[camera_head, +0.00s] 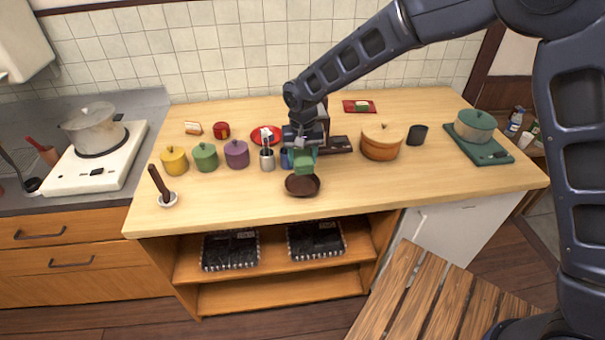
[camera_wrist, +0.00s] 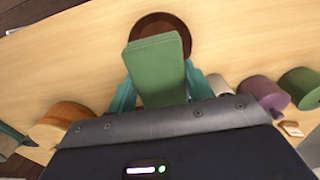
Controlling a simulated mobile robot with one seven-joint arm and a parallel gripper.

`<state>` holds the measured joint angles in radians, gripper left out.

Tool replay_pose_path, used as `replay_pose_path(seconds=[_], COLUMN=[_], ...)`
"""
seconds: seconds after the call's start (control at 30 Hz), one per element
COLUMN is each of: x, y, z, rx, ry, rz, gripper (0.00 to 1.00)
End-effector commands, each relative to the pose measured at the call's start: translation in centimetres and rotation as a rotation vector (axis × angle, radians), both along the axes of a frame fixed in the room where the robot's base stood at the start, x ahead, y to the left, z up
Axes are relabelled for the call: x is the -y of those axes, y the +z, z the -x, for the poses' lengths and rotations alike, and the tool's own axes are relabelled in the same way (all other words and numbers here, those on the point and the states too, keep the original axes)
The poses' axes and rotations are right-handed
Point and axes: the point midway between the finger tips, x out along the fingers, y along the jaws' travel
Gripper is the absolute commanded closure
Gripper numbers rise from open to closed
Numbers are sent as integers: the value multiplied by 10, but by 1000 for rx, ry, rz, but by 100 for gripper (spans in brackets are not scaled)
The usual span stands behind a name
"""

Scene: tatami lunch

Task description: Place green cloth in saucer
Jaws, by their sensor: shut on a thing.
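The green cloth (camera_head: 304,162) is a folded block held in my gripper (camera_head: 301,152). In the wrist view the cloth (camera_wrist: 160,66) sits between the two teal fingers of my gripper (camera_wrist: 157,88), which are shut on it. A dark brown round dish (camera_head: 302,185), which looks like the saucer, stands on the counter below the cloth, near its front edge. In the wrist view the saucer (camera_wrist: 160,22) lies behind the far end of the cloth, which hides part of it. The cloth appears to be above the saucer; I cannot tell the exact gap.
Yellow (camera_head: 174,161), green (camera_head: 205,157) and purple (camera_head: 237,154) lidded pots and a metal utensil cup (camera_head: 267,160) stand left of my gripper. A wooden tub (camera_head: 381,143) and a black cup (camera_head: 417,135) stand right. The counter front (camera_head: 370,190) right of the saucer is clear.

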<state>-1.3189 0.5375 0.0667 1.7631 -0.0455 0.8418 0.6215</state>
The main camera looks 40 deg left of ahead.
Motion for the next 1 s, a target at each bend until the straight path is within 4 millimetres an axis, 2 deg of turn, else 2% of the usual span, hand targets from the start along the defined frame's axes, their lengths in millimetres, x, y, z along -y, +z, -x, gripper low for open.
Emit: replay_pose_path(seconds=[0.1,0.37,0.6,1.0], x=[0,0,0,0], y=[-17,-32,-63,-69], z=[1,1,0,0], rx=[0,0,0,0], ry=[1,1,0,0], rz=[1,1,1,0], gripper=[71,71,71,71])
